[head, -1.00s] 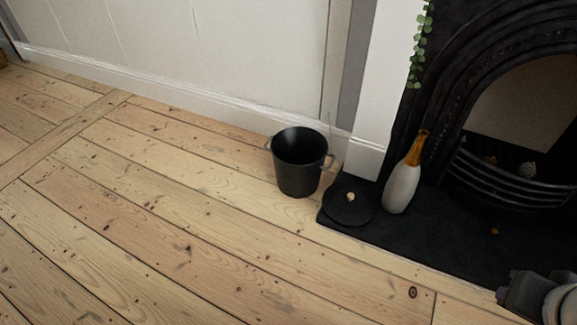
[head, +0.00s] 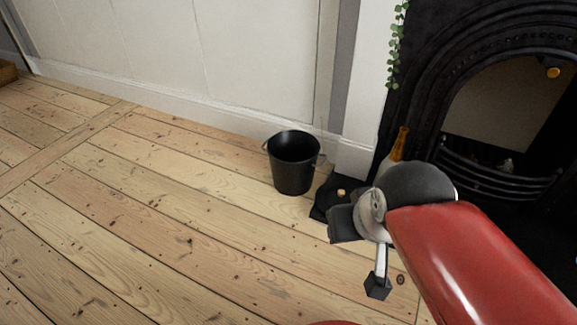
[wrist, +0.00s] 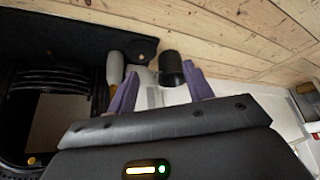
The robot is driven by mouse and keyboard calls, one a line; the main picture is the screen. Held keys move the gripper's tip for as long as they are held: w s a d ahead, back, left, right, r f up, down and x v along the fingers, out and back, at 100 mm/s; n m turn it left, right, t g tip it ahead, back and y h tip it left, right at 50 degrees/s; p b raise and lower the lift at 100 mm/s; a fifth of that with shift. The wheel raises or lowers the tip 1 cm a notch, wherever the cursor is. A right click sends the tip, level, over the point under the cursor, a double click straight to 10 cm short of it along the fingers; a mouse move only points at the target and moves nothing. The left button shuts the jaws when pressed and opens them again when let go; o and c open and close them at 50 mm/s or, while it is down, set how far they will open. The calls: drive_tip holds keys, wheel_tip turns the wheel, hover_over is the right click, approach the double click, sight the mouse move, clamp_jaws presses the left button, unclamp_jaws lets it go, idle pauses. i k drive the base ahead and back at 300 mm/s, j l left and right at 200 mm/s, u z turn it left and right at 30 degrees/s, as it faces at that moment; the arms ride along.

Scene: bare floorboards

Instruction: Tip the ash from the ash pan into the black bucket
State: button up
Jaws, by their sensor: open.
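The black bucket (head: 292,165) stands upright on the floorboards by the white wall, left of the hearth. Its top is open and its inside looks dark. It also shows in the wrist view (wrist: 171,68), near the right finger of my gripper in the picture. My gripper (wrist: 160,70) is open, its two purple fingers spread with nothing held between them. It appears apart from the bucket. In the head view my red arm reaches in from the lower right over the hearth. I cannot pick out the ash pan or any ash in either view; my arm hides part of the hearth.
A white bottle with an amber neck (head: 399,146) stands on the dark hearth (wrist: 65,30), partly hidden by my arm. A dark disc with a pale knob (head: 341,193) lies beside the bucket. The black fireplace (head: 470,90) is at right. Floor left of the bucket is clear.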

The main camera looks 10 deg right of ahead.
sight(490, 207)
drive_tip(key=z, duration=1.6)
drive_tip(key=i+j, duration=0.4)
drive_tip(key=i, duration=0.15)
drive_tip(key=i+j, duration=0.35)
drive_tip(key=i, duration=0.15)
drive_tip(key=z, duration=2)
